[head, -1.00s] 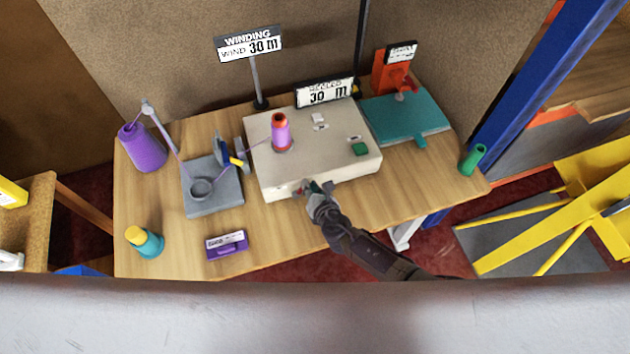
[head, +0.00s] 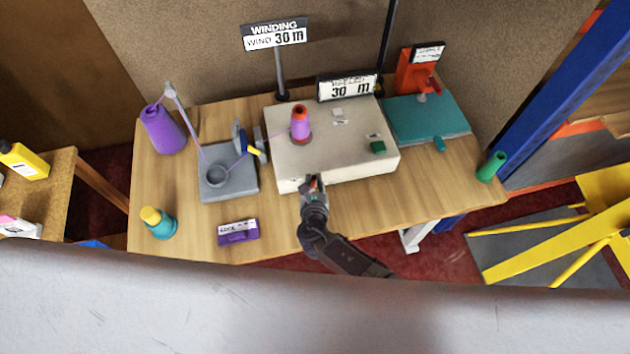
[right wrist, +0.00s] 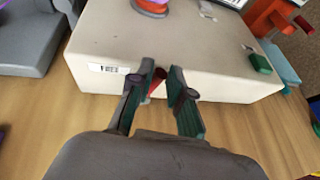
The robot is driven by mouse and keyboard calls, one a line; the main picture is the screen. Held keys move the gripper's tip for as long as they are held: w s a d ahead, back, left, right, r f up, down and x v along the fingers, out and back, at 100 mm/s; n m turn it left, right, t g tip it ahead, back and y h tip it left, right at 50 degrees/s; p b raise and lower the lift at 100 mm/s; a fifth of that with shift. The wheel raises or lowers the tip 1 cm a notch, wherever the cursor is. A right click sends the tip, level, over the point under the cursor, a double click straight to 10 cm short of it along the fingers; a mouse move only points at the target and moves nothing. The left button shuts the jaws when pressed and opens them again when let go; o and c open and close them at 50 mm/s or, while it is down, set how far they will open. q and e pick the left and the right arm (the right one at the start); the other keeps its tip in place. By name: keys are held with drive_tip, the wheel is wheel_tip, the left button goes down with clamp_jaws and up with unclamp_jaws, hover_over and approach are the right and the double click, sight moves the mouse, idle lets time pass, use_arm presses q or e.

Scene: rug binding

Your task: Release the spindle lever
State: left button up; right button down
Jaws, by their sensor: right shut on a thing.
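The red spindle lever (right wrist: 157,83) sticks out from the machine's front face. My right gripper (head: 313,184) is at that front face, left of its middle. In the right wrist view, my right gripper's two fingers (right wrist: 163,90) stand on either side of the lever, shut on it. The fingers hide part of the lever. My left gripper is not in view.
The grey thread stand (head: 230,180) and a large purple cone (head: 162,130) are on the left. A teal press (head: 425,118) stands right. Bare table lies before the machine.

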drive_tip(key=shift+s+f, duration=0.1)
drive_tip(key=c, duration=1.1)
unclamp_jaws()
drive_tip(key=v, duration=1.2)
